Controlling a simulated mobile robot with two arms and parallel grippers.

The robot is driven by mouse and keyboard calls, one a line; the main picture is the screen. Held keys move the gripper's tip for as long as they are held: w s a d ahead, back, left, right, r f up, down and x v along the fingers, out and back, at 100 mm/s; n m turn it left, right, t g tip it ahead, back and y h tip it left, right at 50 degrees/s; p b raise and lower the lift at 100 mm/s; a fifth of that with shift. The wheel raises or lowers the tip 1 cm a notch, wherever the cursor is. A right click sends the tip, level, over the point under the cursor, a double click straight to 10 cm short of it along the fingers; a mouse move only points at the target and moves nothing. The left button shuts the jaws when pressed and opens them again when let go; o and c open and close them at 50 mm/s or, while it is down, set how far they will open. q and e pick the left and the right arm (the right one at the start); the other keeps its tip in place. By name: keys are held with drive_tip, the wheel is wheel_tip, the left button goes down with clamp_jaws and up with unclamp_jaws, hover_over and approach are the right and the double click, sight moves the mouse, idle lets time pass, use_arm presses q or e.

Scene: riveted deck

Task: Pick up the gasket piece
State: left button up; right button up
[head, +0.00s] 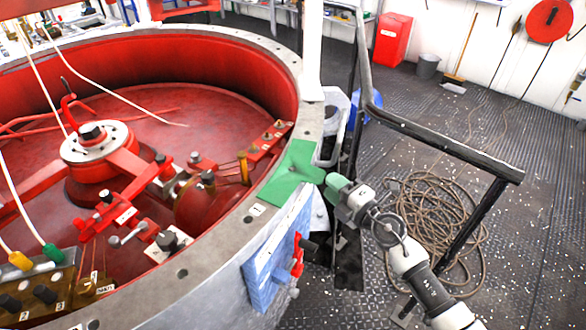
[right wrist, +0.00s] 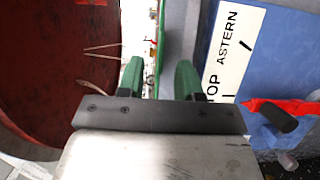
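The gasket piece is a flat green sheet (head: 293,172) lying on the grey rim of the large red-lined drum, with its right side at the rim's outer edge. In the right wrist view it shows nearly edge-on as a thin green strip (right wrist: 162,40). My right gripper (head: 329,184) is at the sheet's right corner in the head view. In the right wrist view its two green fingers (right wrist: 160,78) are apart, with the strip running between them and a gap on each side. I cannot tell how deep the edge sits between them. My left gripper is not in view.
The drum's grey rim (head: 215,265) encloses red machinery. A blue panel (head: 264,280) with a red handle (head: 297,255) is on the drum's outside, below my right gripper. A dark handrail (head: 440,145) stands to the right, with coiled rope (head: 435,215) on the deck.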

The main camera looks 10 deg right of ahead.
sight(317, 177)
drive_tip(key=x, duration=0.5)
drive_tip(key=shift+a+f, duration=0.15)
drive_tip(key=shift+a, duration=0.35)
drive_tip(key=shift+s, duration=0.1)
clamp_jaws()
